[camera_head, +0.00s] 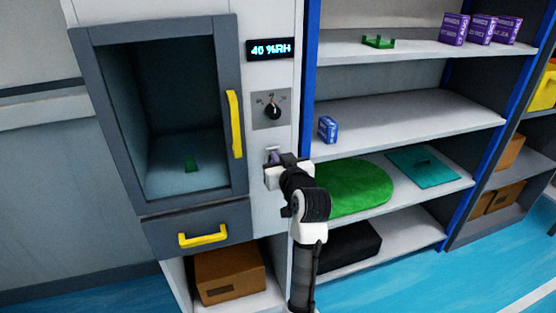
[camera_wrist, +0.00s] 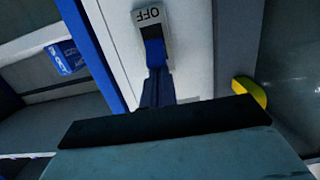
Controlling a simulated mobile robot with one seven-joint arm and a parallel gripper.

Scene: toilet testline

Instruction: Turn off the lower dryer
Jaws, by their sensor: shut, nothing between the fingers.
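The dryer (camera_head: 230,60) is a grey-framed cabinet with a dark glass door and a yellow handle (camera_head: 235,124). Its display (camera_head: 270,49) is lit and reads 40 %RH. A black dial (camera_head: 272,110) sits below the display. Under the dial is a small switch (camera_head: 271,152), largely hidden by my gripper (camera_head: 274,162) in the head view. In the wrist view the switch plate (camera_wrist: 150,14) shows an upside-down OFF label and a blue rocker (camera_wrist: 154,52). My gripper (camera_wrist: 158,86) is shut and empty, its tip at or very near the rocker; contact is unclear.
A drawer with a yellow handle (camera_head: 203,237) lies under the door, with a cardboard box (camera_head: 229,273) below. Right of a blue post is a shelf unit (camera_head: 410,123) holding a small blue box (camera_head: 328,129), a green round mat (camera_head: 355,188) and purple boxes (camera_head: 481,29).

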